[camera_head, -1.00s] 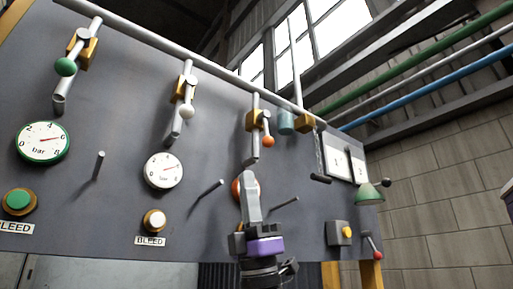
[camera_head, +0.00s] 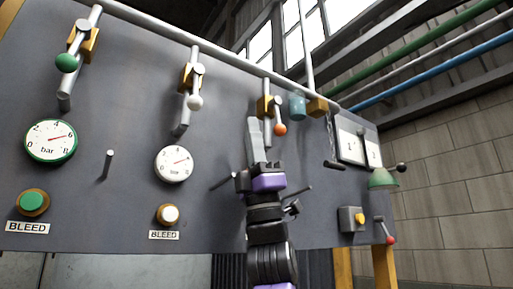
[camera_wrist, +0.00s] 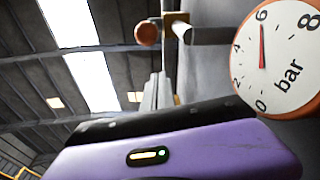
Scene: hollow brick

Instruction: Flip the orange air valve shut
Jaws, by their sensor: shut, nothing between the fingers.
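The orange air valve has a brass body (camera_head: 264,107) on a grey vertical pipe, third from the left on the panel. Its lever hangs down, roughly along the pipe, and ends in an orange ball (camera_head: 280,129). In the wrist view the ball (camera_wrist: 147,33) shows just beyond the fingertips. My gripper (camera_head: 254,124) is shut and empty, pointing up just left of the ball and in front of the pipe's lower end. I see no clear contact. The orange-rimmed gauge (camera_wrist: 280,58) is right of the fingers in the wrist view; my gripper hides it in the head view.
A green-ball valve (camera_head: 66,62) and a white-ball valve (camera_head: 195,101) hang to the left, each above a gauge. Pegs (camera_head: 222,182) stick out of the panel near my gripper. A blue-grey cylinder (camera_head: 297,106) and a green lamp shade (camera_head: 383,179) are to the right.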

